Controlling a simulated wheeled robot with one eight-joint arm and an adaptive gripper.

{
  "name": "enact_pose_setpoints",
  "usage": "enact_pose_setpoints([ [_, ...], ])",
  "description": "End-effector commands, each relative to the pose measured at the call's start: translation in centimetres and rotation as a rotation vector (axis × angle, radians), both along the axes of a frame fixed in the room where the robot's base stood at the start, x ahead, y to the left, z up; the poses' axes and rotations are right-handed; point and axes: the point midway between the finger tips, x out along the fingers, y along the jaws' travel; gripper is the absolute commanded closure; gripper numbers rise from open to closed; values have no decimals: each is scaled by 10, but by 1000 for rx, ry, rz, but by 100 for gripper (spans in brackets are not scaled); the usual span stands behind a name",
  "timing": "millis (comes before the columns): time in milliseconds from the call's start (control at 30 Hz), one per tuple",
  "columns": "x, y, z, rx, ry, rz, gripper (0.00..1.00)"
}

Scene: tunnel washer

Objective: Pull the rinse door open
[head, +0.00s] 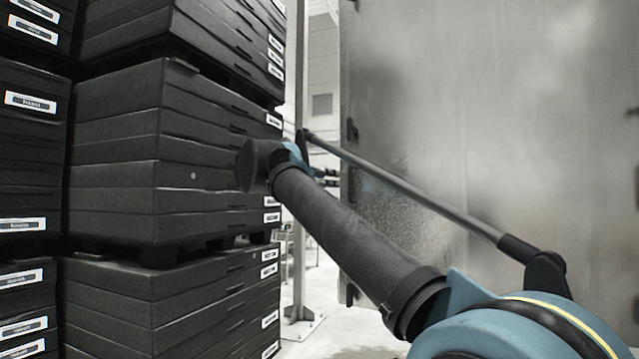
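A large grey metal panel (560,120) fills the right half of the head view. It has dark fittings on its left edge and a speckled, worn patch low down. I cannot tell whether this is the rinse door or a wall of the washer, and no handle can be made out for certain. My arm reaches from the lower right up to the middle of the picture, in front of the panel's lower left part. My gripper does not show.
Tall stacks of black lidded crates (115,195) with white labels stand close on the left, near my arm's far joint. A pale metal post (298,240) stands on the floor between the crates and the panel. A narrow strip of pale floor (335,330) is open there.

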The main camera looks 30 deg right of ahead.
Motion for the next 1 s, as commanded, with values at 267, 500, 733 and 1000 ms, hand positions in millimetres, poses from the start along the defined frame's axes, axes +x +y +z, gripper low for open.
enact_pose_setpoints([
  [267, -3, 6, 0, 0, 0, 1, 67],
  [500, -4, 7, 0, 0, 0, 0, 67],
  [733, -4, 7, 0, 0, 0, 0, 67],
  [1000, -2, 6, -32, 101, -52, -15, 67],
])
